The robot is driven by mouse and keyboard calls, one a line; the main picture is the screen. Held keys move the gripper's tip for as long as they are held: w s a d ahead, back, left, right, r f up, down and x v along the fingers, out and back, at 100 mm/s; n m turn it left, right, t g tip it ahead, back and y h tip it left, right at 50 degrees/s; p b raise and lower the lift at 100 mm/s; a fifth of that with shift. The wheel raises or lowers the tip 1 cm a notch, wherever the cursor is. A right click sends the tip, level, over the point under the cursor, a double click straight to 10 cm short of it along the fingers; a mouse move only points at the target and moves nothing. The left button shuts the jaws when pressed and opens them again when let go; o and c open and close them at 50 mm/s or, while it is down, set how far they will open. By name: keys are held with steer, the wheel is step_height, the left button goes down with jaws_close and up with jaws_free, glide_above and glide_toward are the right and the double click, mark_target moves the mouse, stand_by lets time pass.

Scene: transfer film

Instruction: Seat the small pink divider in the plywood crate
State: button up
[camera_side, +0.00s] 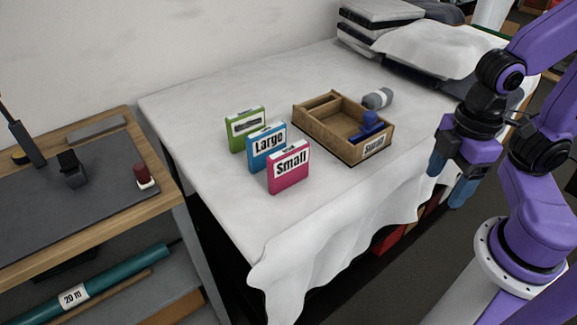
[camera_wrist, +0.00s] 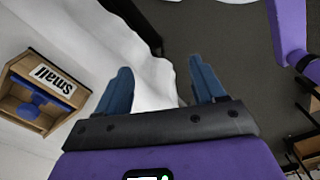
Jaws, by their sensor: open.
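The small pink divider (camera_side: 289,183) stands upright on the white-covered table in the side view, with a white label reading "Small". The plywood crate (camera_side: 318,131) is to its right, with a "Small" label on its right-hand end. A blue object (camera_side: 371,122) lies in the crate near that end. The crate also shows at the left of the wrist view (camera_wrist: 19,83). My gripper (camera_side: 448,178) is open and empty, off the table's right edge. Its two blue fingers (camera_wrist: 160,75) are spread apart in the wrist view. The pink divider is not visible there.
A blue "Large" divider (camera_side: 257,158) and a green divider (camera_side: 237,136) stand in a row behind the pink one. A grey cylinder (camera_side: 384,97) lies behind the crate. Stacked dark cases (camera_side: 372,18) stand at the back. The table's left and front areas (camera_side: 215,190) are clear.

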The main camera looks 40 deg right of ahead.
steer(key=shift+c, duration=0.9)
step_height(320, 180, up, 11)
steer(key=n, duration=0.5)
glide_above(289, 149)
step_height(289, 149, down, 17)
steer(key=shift+r, duration=0.15)
